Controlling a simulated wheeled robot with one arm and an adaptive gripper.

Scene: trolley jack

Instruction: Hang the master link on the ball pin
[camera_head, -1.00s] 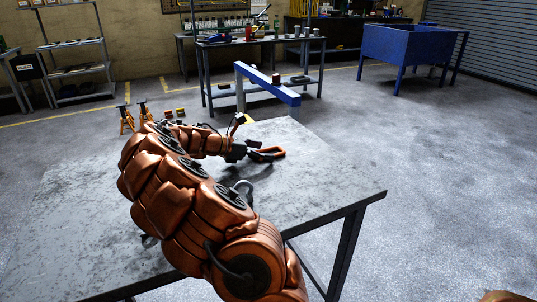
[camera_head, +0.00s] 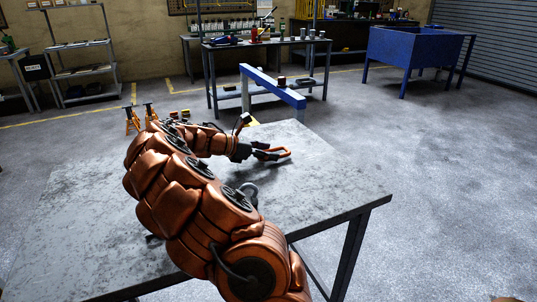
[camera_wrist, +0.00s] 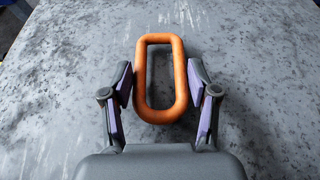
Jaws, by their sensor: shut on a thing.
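The master link (camera_head: 284,153) is an orange oblong ring. In the head view it sticks out ahead of my gripper (camera_head: 262,153), over the far part of the grey metal table. In the wrist view my gripper (camera_wrist: 160,84) is shut on the master link (camera_wrist: 160,116), one finger against each long side. The link's long axis points away from my palm, and the grey tabletop shows through its opening. I cannot make out the ball pin in either view.
The bare, scuffed table (camera_head: 330,180) lies under my arm. A blue beam (camera_head: 272,86) stands just beyond its far edge. Behind are a workbench (camera_head: 265,42), a blue bin (camera_head: 412,50), shelves (camera_head: 85,70) and orange stands (camera_head: 132,122). The floor to the right is clear.

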